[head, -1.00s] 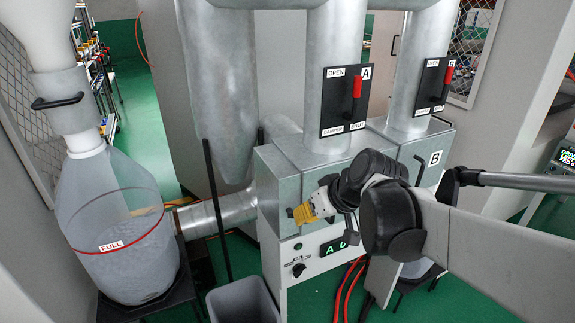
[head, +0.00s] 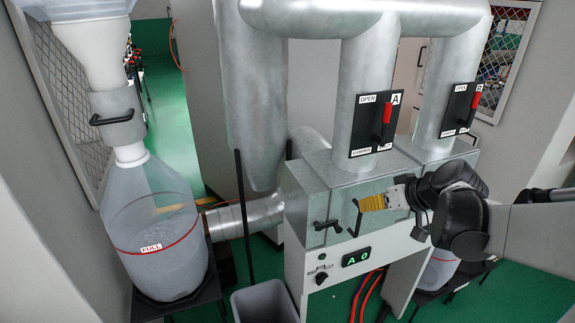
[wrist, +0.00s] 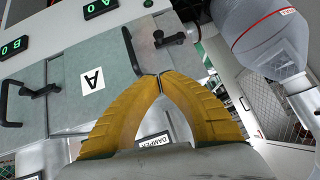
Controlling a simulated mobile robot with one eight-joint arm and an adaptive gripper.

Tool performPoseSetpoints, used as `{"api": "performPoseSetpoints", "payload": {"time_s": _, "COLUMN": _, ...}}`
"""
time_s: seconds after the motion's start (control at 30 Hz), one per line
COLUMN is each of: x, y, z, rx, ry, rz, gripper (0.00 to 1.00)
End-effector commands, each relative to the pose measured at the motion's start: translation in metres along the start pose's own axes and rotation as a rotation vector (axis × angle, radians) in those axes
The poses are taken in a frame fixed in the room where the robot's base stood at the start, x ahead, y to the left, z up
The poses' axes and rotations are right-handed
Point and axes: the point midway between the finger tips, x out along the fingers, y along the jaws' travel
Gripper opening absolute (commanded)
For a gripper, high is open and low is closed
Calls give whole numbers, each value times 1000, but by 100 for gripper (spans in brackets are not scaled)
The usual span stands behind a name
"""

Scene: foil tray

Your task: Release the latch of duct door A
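Duct door A (head: 335,205) is the grey front panel under duct A; its "A" label shows in the wrist view (wrist: 92,80). It carries a black latch (head: 325,225) and, to its right, a black bar handle (head: 356,217). In the wrist view the latch (wrist: 172,38) sits to the right of the handle (wrist: 130,48). My yellow-fingered gripper (head: 366,203) is in front of the door, right of the latch and by the handle's upper end. In the wrist view its fingertips (wrist: 159,76) meet, with nothing seen between them. Whether they touch the handle cannot be told.
A damper plate A (head: 365,125) with a red lever pointing up is above the door. A display (head: 356,256) reads "A 0" below. A grey bin (head: 265,302), a dark upright pole (head: 244,205) and a bag marked FULL (head: 155,250) stand to the left.

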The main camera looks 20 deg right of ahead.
Motion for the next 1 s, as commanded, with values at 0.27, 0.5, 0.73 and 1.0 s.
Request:
{"api": "performPoseSetpoints", "payload": {"time_s": 0.27, "x": 61, "y": 0, "z": 2, "rx": -2, "ry": -1, "rz": -3, "gripper": 0}}
{"api": "performPoseSetpoints", "payload": {"time_s": 0.5, "x": 99, "y": 0, "z": 14, "rx": 0, "ry": 0, "rz": -1, "gripper": 0}}
{"api": "performPoseSetpoints", "payload": {"time_s": 0.73, "x": 112, "y": 0, "z": 28, "rx": 1, "ry": 0, "rz": 0, "gripper": 0}}
{"api": "performPoseSetpoints", "payload": {"time_s": 1.0, "x": 113, "y": 0, "z": 29, "rx": 1, "ry": 0, "rz": 0, "gripper": 0}}
